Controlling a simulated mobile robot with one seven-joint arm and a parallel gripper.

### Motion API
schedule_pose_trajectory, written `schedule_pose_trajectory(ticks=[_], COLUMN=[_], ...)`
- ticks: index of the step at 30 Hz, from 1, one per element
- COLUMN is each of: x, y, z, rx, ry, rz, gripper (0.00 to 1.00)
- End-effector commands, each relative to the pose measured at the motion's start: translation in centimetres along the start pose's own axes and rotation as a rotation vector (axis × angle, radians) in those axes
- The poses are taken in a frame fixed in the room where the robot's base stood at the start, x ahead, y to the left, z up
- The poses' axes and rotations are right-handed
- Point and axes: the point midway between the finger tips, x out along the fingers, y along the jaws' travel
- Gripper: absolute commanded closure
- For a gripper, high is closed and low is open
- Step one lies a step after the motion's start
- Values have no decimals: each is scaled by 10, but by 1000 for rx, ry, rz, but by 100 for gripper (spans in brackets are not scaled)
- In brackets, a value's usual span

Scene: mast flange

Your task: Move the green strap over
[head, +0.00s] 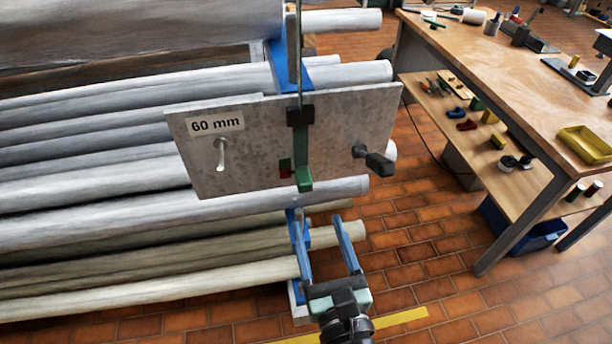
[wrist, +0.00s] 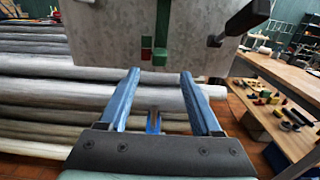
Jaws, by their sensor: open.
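The green strap (head: 302,155) hangs down the middle of a grey metal plate (head: 250,130) labelled "60 mm". A black block (head: 300,115) sits at its top, below a thin vertical rod. A small red and dark green patch (head: 285,168) lies just left of its lower end. In the wrist view the strap (wrist: 162,30) is upright above the gap between my fingers; its top is cut off. My gripper (head: 318,222) is open and empty, below the plate and apart from the strap. Its two blue fingers point toward the plate in the wrist view (wrist: 158,78).
A pale hook (head: 221,155) sticks out at the plate's left, and a black-handled lever (head: 375,160) at its right. Long grey pipes (head: 80,210) lie stacked behind. A wooden workbench (head: 520,80) with tools stands at the right. Brick floor (head: 420,220) lies clear between.

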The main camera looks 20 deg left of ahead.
Motion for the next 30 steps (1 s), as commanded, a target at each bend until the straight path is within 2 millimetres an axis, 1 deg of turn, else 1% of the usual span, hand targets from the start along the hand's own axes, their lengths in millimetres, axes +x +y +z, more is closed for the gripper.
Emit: schedule_pose_trajectory(ticks=[1, 3, 9, 12, 15, 21, 28, 29, 30], x=[12, 27, 67, 83, 93, 103, 103, 103, 103], y=[0, 1, 1, 1, 0, 0, 0, 0, 0], z=[3, 4, 3, 3, 2, 1, 1, 1, 1], rx=[-1, -1, -3, -4, -4, -4, -4, -4, -4], ry=[-2, -3, -2, -2, -2, -1, -1, 0, -1], rz=[3, 5, 3, 2, 1, 0, 0, 0, 0], gripper=[35, 35, 35, 35, 35, 35, 35, 37, 44])
